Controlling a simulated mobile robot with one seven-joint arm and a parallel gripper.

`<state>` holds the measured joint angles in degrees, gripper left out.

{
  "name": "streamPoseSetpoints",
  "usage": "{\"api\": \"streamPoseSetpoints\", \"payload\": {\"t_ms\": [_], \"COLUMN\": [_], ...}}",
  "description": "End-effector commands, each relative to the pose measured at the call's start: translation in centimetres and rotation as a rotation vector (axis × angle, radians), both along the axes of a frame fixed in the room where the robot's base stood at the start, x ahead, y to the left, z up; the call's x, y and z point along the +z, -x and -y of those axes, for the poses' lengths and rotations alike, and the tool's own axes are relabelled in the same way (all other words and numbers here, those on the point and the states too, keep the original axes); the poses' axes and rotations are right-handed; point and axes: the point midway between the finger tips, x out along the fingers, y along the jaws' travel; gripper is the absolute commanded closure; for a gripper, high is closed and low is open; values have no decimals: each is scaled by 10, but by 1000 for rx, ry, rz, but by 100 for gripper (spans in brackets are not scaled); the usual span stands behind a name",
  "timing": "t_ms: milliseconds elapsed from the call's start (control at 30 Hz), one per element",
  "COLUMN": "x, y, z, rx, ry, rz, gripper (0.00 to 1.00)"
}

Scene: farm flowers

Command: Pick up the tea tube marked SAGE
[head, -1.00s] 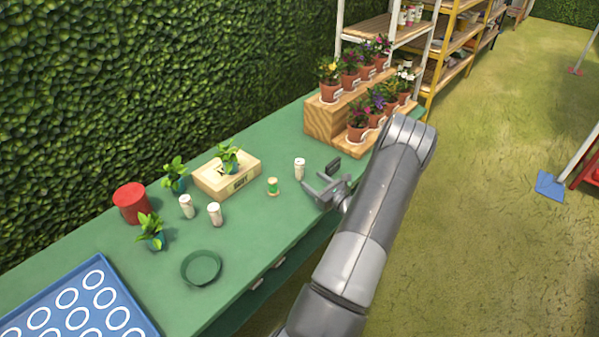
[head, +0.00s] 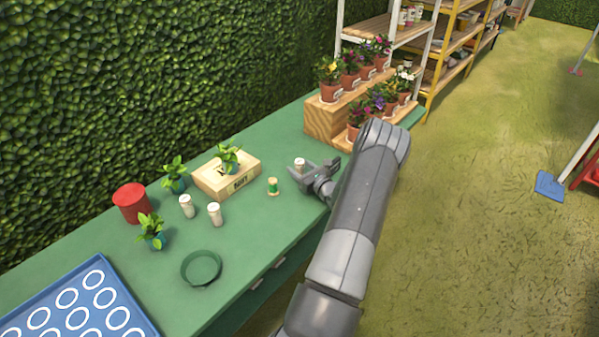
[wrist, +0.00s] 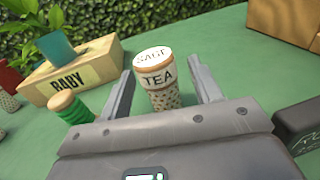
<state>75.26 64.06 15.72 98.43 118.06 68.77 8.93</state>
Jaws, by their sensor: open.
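The tea tube marked SAGE (wrist: 158,80) stands upright on the green table in the wrist view. Its white lid reads SAGE and its side reads TEA. My gripper (wrist: 162,88) is open, with one finger on each side of the tube. I cannot tell whether either finger touches it. In the head view my gripper (head: 310,170) is low over the table, and the top of the tube (head: 299,163) shows behind it. The lower part of the tube is hidden there.
A green spool (head: 272,186) stands left of the tube. Two other white tubes (head: 214,214) stand further left. A dark block (wrist: 300,122) lies right of my gripper. A wooden flower stand (head: 325,122) is behind.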

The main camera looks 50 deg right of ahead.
Motion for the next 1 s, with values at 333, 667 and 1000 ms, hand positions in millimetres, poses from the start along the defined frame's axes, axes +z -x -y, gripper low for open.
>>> {"api": "streamPoseSetpoints", "payload": {"t_ms": [333, 667, 1000], "x": [0, 0, 0], "y": [-3, -3, -3], "z": [1, 1, 1], "rx": [0, 0, 0], "ry": [0, 0, 0], "rz": [-1, -1, -1], "gripper": [51, 78, 90]}}
